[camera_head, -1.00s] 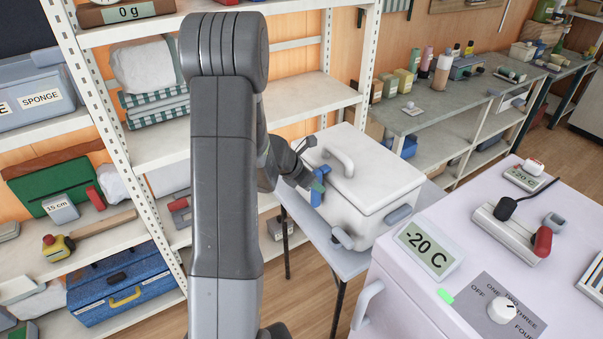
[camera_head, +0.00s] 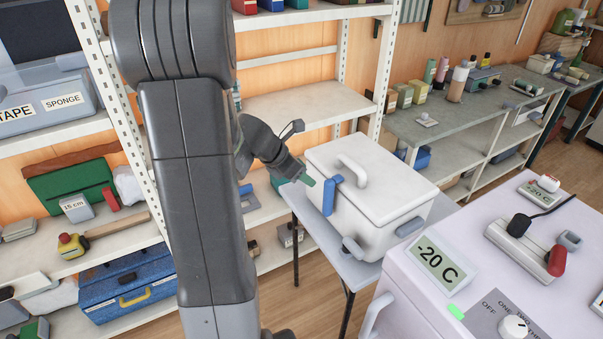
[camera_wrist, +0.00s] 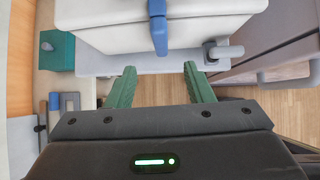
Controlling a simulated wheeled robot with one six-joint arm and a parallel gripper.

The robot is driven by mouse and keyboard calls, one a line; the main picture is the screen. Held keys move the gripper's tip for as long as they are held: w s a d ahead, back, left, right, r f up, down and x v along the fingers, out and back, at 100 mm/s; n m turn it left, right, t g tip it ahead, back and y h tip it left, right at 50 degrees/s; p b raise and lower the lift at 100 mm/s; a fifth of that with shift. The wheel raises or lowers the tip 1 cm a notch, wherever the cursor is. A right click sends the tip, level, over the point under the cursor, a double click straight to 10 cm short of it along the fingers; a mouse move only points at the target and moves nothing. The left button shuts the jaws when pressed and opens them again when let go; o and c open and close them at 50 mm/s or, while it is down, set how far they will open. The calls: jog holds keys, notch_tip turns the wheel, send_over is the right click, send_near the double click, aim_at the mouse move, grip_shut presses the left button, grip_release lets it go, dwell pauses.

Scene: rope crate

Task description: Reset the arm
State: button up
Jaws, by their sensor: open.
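My gripper (camera_wrist: 160,86) is open and empty in the wrist view, its two green fingers spread apart. In the head view my gripper (camera_head: 306,178) is just left of a white cooler box (camera_head: 372,208), apart from its blue latch (camera_head: 332,194). The cooler box has its lid on, with a white handle on top, and stands on a small grey table (camera_head: 300,203). In the wrist view the cooler box (camera_wrist: 200,37) and its blue latch (camera_wrist: 158,25) are ahead of the fingers, with a gap between. My arm hides part of the shelves in the head view.
A white shelf rack (camera_head: 92,65) with boxes stands close at the left. A white freezer (camera_head: 408,297) with a "-20 C" display (camera_head: 441,260) is at the front right. A grey workbench (camera_head: 440,125) runs along the back wall. Wooden floor shows below the small table.

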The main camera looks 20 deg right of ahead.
aim_at(325, 191)
jog(key=shift+f, duration=0.1)
jog(key=b+x, duration=0.1)
jog(key=x, duration=1.2)
jog(key=shift+d+f, duration=0.15)
jog(key=shift+f, duration=0.05)
jog(key=shift+w+f, duration=0.15)
